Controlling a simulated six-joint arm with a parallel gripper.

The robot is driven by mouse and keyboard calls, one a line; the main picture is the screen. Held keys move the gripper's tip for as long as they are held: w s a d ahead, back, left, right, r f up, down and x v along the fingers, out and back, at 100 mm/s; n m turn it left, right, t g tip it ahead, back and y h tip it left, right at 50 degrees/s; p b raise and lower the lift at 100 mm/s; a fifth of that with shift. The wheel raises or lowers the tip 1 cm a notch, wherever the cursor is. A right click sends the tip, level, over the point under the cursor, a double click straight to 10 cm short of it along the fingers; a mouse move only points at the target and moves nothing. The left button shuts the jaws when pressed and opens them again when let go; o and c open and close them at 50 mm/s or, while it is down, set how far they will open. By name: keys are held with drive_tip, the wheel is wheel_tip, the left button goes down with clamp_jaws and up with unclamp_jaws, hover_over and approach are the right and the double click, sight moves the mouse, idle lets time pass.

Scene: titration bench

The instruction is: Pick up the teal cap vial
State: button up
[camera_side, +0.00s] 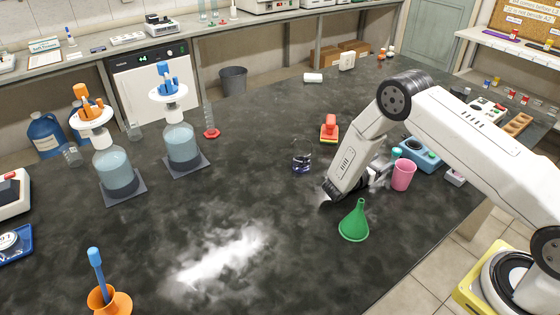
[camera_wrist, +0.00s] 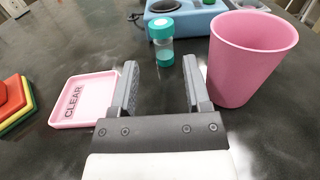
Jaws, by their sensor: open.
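My gripper (camera_wrist: 160,75) is open and empty. Its two fingers point toward the vial, which stands beyond the fingertips, roughly in line with the gap between them. In the side view my gripper (camera_side: 376,178) is low over the bench, left of the pink cup and partly hidden by my arm.
The pink cup (camera_wrist: 250,60) stands close to the right finger. A pink tray marked CLEAR (camera_wrist: 85,98) lies left of the left finger. A blue device (camera_wrist: 185,18) sits behind the vial. A green funnel (camera_side: 354,222) and a stacked red, yellow and green object (camera_side: 329,128) stand nearby.

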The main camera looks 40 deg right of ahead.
sight(394, 154)
drive_tip(key=shift+s+d+r, duration=0.1)
drive_tip(key=shift+d+r, duration=0.05)
drive_tip(key=shift+d, duration=3.75)
clamp_jaws()
